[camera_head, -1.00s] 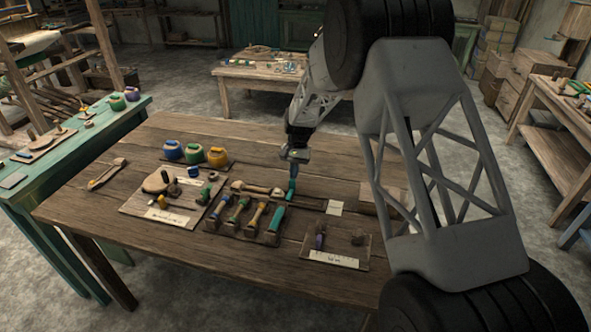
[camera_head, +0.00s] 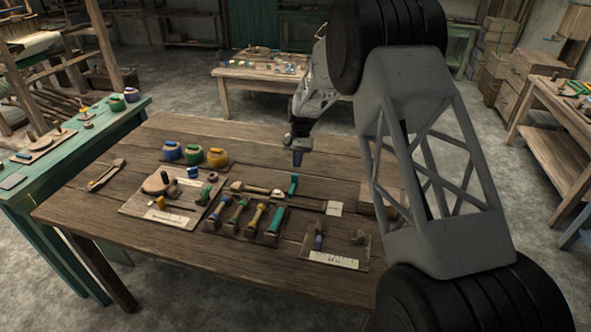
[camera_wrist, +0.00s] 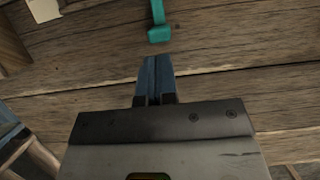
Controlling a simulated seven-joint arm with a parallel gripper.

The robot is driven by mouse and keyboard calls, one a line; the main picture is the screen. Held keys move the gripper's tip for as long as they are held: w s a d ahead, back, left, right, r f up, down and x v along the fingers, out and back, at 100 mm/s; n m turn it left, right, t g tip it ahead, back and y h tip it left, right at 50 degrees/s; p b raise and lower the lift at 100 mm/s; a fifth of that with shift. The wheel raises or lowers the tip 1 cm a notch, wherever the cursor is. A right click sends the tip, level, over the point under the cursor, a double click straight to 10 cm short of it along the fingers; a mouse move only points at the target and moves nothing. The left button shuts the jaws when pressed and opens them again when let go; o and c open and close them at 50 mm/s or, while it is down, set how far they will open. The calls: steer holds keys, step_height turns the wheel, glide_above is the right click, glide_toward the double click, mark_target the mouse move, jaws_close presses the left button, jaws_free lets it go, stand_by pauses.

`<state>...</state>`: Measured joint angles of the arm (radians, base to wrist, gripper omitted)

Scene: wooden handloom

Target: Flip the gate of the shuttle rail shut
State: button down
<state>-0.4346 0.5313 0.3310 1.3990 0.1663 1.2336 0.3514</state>
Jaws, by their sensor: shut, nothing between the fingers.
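The gate, a small teal piece (camera_head: 293,184), stands up at the left end of a thin wooden rail (camera_head: 312,203) on the table. It also shows at the top of the wrist view (camera_wrist: 159,30). My gripper (camera_head: 298,161) is above and just behind the gate in the head view, apart from it. In the wrist view its blue fingertips (camera_wrist: 154,60) are together, empty, with a small gap to the teal piece. A pale wooden shuttle-like piece (camera_head: 257,189) lies left of the gate. Whether the gate touches the rail is too small to tell.
A white card (camera_head: 335,208) lies at the rail's right end. A rack of coloured handles (camera_head: 243,218) is in front. A board with a purple peg (camera_head: 319,241) is at the front right. Coloured pots (camera_head: 195,154) stand at the back left. The table behind the gate is clear.

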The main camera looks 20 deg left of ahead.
steer(key=v, duration=0.8)
steer(key=shift+r, duration=0.1)
steer(key=w, duration=0.4)
steer(key=shift+w+d, duration=0.15)
steer(key=shift+d, duration=0.15)
stand_by(0.3)
